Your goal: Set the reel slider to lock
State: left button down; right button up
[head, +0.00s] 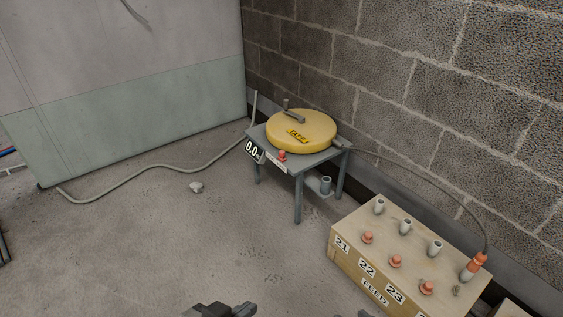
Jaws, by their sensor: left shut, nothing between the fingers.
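A yellow round reel (318,134) with a dark crank handle on top and a yellow label on it sits on a small grey table (298,165). A red knob (282,156) stands at the table's front edge above a white label strip (276,164); it looks like the reel slider. The strip's lettering is too small to read. My left gripper (245,309) is at the bottom edge, shut and empty, well apart from the table. A small dark tip at the bottom (365,314) seems to be my right gripper; its jaws are out of frame.
A wooden box (349,256) marked 21, 22, 23 and FEED, with red knobs and grey sockets, stands at right. A cable with an orange plug (474,266) runs from the reel to it. A grey conduit (150,167) lies on the floor at left. A 0.0 display (252,151) hangs on the table.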

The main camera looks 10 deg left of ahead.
aim_at(282, 153)
jog(key=u, duration=0.25)
jog(key=i, duration=1.25)
jog(key=z, duration=0.55)
